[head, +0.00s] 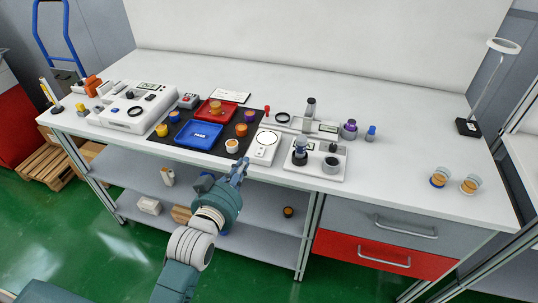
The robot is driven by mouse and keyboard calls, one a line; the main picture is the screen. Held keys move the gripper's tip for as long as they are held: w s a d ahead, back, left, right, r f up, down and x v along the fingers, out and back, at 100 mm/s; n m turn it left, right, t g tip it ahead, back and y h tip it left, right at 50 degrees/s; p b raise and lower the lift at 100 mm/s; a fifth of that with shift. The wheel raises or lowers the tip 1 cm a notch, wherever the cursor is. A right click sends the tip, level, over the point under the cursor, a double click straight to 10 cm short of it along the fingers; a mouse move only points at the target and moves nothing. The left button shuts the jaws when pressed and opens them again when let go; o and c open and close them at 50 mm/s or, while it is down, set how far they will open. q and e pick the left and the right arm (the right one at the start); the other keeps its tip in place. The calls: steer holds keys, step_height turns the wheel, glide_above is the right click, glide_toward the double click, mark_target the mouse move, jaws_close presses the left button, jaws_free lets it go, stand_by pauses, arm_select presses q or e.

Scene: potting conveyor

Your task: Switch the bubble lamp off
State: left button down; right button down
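A lamp with a white ring head (504,46) on a thin bent stem stands on a black base (467,128) at the right back of the white table. It is the only thing here that looks like a lamp. I cannot tell whether it is lit, and its switch is too small to make out. My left gripper (240,166) is at the table's front edge, near a white device with a round top (264,146), far to the left of the lamp. It holds nothing that I can see. Whether its fingers are open or shut is unclear. My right gripper is not in view.
A black mat with a blue tray (199,135), a red tray (216,110) and several small cups lies left of centre. A white machine (135,108) stands further left. Two jars (440,177) stand at the front right. The table between jars and lamp is clear.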

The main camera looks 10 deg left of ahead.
arm_select(q)
step_height(320, 180, up, 3)
steer(key=shift+d+f+t, duration=0.1)
steer(key=shift+t, duration=0.2)
steer(key=p, duration=0.2)
glide_above(256, 154)
steer(key=shift+s+f, duration=0.25)
steer(key=shift+f, duration=0.3)
steer(key=f, duration=0.2)
steer(key=shift+w+f, duration=0.2)
steer(key=shift+f, duration=0.9)
